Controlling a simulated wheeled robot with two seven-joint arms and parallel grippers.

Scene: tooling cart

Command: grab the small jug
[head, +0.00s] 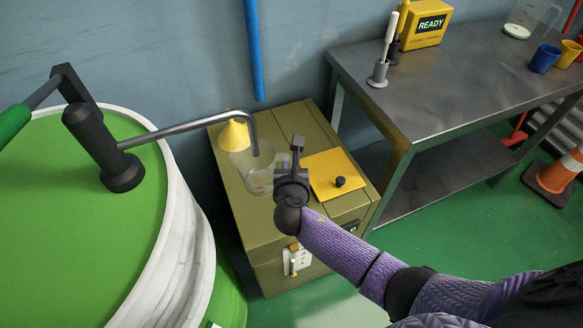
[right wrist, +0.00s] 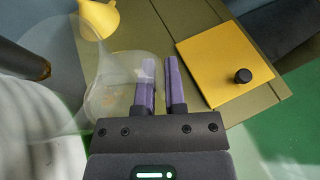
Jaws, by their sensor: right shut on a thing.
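The small jug (head: 258,178) is clear and see-through. It stands at, or just above, the top of the olive box (head: 285,125), under the bent metal spout. My right gripper (head: 282,174) is at the jug's right side. In the right wrist view the jug (right wrist: 108,85) is left of and around the left finger, which shows through its clear wall. The right gripper (right wrist: 160,82) is shut on the jug, on its wall or handle; I cannot tell which. My left gripper is not in view.
A yellow funnel (head: 234,136) is behind the jug. A yellow plate with a black knob (head: 340,182) lies to the right. A green drum (head: 70,220) with a pump and spout (head: 190,128) is close on the left. A metal bench (head: 450,85) holds a larger jug (head: 527,20) and cups.

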